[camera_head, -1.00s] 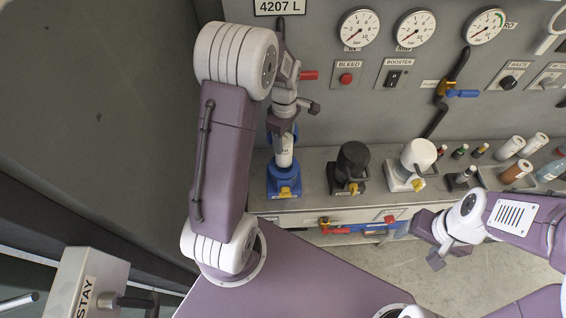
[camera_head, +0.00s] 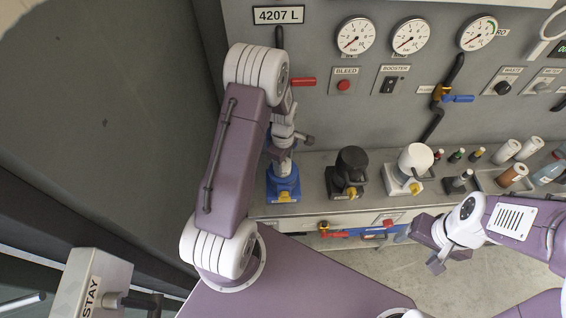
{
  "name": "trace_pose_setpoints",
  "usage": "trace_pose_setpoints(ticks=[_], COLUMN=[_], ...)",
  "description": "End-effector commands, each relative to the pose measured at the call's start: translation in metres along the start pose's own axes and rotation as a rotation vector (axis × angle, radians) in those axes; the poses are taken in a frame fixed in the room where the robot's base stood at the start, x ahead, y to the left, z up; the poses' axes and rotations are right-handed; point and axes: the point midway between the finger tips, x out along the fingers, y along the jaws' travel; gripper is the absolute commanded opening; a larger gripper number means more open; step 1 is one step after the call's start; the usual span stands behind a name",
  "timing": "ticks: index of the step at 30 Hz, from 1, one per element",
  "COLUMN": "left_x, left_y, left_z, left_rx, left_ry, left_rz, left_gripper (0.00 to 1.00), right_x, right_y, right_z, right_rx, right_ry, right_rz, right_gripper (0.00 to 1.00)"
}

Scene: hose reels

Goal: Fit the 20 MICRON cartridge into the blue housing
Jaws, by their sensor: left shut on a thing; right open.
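The blue housing (camera_head: 285,188) stands open on the bench's left part, with a yellow piece on its front. My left gripper (camera_head: 281,158) is directly above it, pointing down and shut on a white cartridge (camera_head: 284,169). Little of the cartridge shows between the fingers and the housing, and its lower end seems to be inside the housing. Its label cannot be read now. My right gripper (camera_head: 436,266) is open and empty, low in front of the bench.
A black-topped housing (camera_head: 351,166) and a white-topped housing (camera_head: 411,166) stand to the right. A red lever (camera_head: 303,82) sticks out from the panel near my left wrist.

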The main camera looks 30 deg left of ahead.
Motion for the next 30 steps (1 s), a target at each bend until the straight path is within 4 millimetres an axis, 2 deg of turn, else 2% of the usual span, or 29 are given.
trace_pose_setpoints(ticks=[5,6,8,9,17,21,30], left_x=[0.004,0.005,0.004,0.004,0.004,-0.004,-0.061], left_y=[0.0,0.0,-0.001,-0.001,-0.001,0.0,0.001], left_z=[0.0,0.0,0.0,0.0,0.0,0.0,0.0], left_rx=[0.0,0.0,0.0,0.0,0.0,0.0,0.0], left_ry=[0.0,0.0,0.0,0.0,-0.001,0.0,0.001], left_rz=[0.0,-0.001,-0.002,-0.002,-0.003,-0.001,0.004], left_gripper=[0.0,0.54,0.71,0.73,0.73,0.73,0.73], right_x=[0.004,0.004,0.003,0.003,0.003,0.001,0.008], right_y=[0.0,0.0,0.0,0.0,0.0,0.0,0.0], right_z=[0.0,0.0,0.0,0.0,0.0,0.0,0.001], right_rx=[0.0,0.0,0.0,0.0,0.0,0.0,0.0], right_ry=[0.0,0.0,0.0,0.0,0.0,0.0,0.0], right_rz=[0.0,0.0,0.0,0.0,0.0,0.0,0.0], right_gripper=[0.73,0.73,0.73,0.73,0.73,0.73,0.73])
